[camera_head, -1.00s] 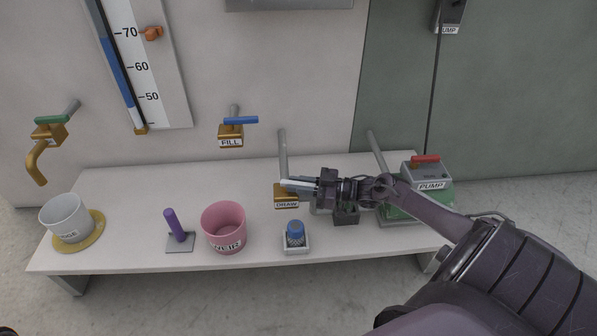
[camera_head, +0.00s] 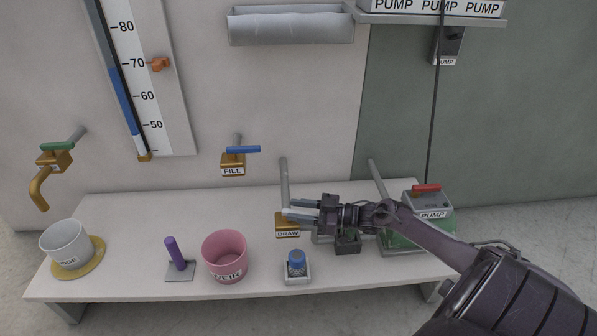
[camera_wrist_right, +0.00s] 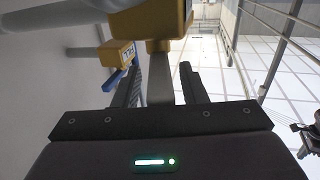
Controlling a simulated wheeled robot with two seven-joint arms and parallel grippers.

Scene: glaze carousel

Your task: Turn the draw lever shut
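The draw valve is a brass block labelled DRAW (camera_head: 287,228) below a grey pipe, above the bench. Its lever cannot be made out in the head view, where my right gripper (camera_head: 291,207) covers the valve's upper part. The fingertips are at the valve, pointing left. In the right wrist view the two dark fingers (camera_wrist_right: 160,82) stand apart, with a grey bar between them; I cannot tell whether it is lever or pipe, or whether they touch it. My left gripper is not in view.
The FILL valve (camera_head: 232,164) with a blue lever is left on the wall. A pink bucket (camera_head: 224,256), a blue-topped item (camera_head: 296,262) and a purple post (camera_head: 174,252) stand on the bench (camera_head: 130,210). A PUMP box (camera_head: 430,205) with a red lever is to the right.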

